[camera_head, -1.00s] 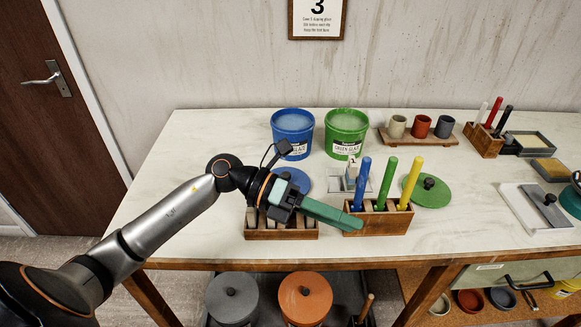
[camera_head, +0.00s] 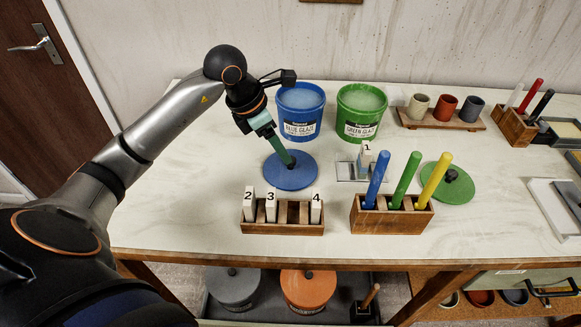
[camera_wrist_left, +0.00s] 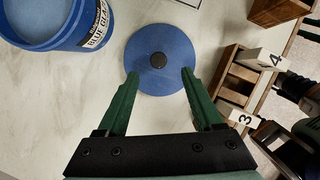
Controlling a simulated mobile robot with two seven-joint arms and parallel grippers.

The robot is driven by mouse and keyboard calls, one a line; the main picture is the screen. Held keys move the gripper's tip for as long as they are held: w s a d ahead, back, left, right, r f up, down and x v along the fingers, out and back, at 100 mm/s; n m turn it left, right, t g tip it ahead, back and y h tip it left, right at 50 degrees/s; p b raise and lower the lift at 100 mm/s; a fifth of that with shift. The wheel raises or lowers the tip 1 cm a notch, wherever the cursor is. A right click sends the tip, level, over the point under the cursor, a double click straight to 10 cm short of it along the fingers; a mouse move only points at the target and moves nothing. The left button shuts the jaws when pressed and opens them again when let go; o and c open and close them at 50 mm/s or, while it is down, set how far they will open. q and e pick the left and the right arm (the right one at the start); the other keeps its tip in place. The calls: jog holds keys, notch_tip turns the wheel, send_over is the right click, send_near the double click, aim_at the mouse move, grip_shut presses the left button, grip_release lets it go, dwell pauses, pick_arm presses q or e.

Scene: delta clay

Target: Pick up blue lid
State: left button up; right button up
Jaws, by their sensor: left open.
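The blue lid (camera_head: 291,176) lies flat on the white table in front of the blue glaze bucket (camera_head: 300,112). It is a round disc with a dark knob in its middle, and it also shows in the left wrist view (camera_wrist_left: 146,77). My left gripper (camera_head: 290,162) is above the lid, pointing down, its fingers near the knob in the head view. In the left wrist view its green fingers (camera_wrist_left: 160,74) are apart, with the knob (camera_wrist_left: 158,60) ahead between them and nothing held. The head view hides part of the knob behind the fingers. My right gripper is not in view.
A wooden rack (camera_head: 283,228) with numbered tags stands in front of the lid. A wooden holder (camera_head: 391,217) with blue, green and yellow sticks is to its right. A green bucket (camera_head: 361,111) and a green lid (camera_head: 447,186) are also on the table. The table left of the lid is clear.

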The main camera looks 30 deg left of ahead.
aim_at(290, 165)
pick_arm(q)
jog(key=shift+x, duration=2.8)
jog(key=shift+w+a+r, duration=0.1)
grip_shut()
